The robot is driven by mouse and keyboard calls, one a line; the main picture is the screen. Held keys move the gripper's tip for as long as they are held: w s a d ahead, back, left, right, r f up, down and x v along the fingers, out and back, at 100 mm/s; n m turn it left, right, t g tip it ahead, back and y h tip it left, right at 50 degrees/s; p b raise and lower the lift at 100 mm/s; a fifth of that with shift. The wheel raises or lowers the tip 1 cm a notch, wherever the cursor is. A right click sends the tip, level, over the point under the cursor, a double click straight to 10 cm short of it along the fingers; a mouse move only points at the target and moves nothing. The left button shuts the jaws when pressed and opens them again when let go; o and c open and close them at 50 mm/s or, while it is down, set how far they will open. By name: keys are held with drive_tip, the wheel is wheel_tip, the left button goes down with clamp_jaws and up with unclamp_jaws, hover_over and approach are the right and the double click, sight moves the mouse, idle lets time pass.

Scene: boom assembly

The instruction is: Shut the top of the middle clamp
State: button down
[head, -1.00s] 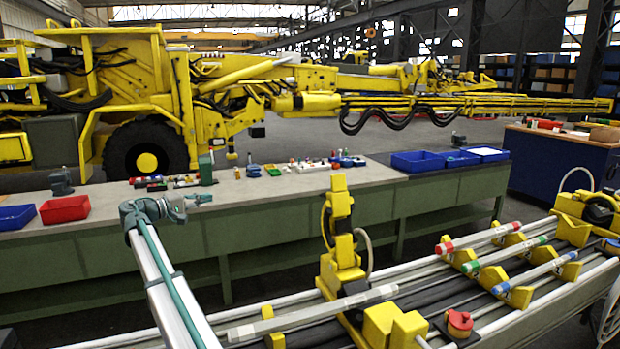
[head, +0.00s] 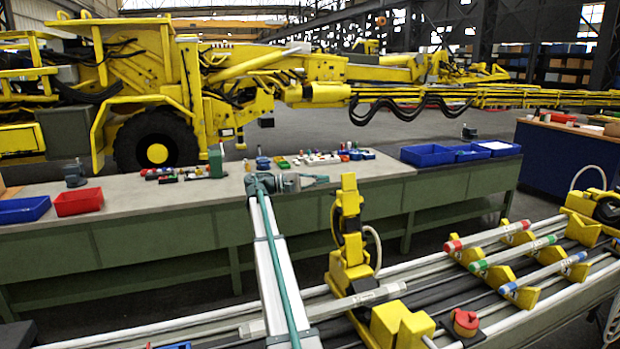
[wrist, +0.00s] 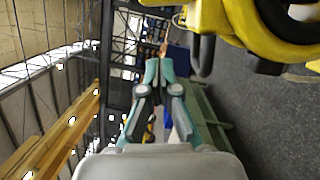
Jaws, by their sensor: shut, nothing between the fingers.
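The middle clamp (head: 352,268) is yellow and stands on the boom rails in the head view. Its top (head: 348,205) is raised upright, so the clamp is open. My gripper (head: 322,179) is just left of the raised top, pointing right towards it, with a small gap seeming to remain. In the wrist view the fingers of my gripper (wrist: 160,68) are shut with nothing between them. A large yellow part with a black ring fills the upper right there; it looks like the raised top (wrist: 235,18), partly out of frame.
A grey bar (head: 375,296) lies along the rails by the clamp base. Colour-banded rods (head: 490,235) rest in yellow holders to the right. A long green workbench (head: 130,235) with bins and small parts runs behind. A yellow drilling rig (head: 160,110) stands farther back.

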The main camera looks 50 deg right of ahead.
drive_tip(key=p+x, duration=0.1)
drive_tip(key=x, duration=0.2)
drive_tip(key=shift+s+d+r, duration=0.2)
drive_tip(key=s, duration=0.1)
drive_tip(key=s+a+p, duration=0.1)
drive_tip(key=s, duration=0.1)
drive_tip(key=shift+a+r+p, duration=0.15)
drive_tip(key=shift+r+p, duration=0.15)
drive_tip(key=shift+r, duration=0.05)
drive_tip(key=shift+s+a, duration=0.1)
drive_tip(key=shift+s, duration=0.15)
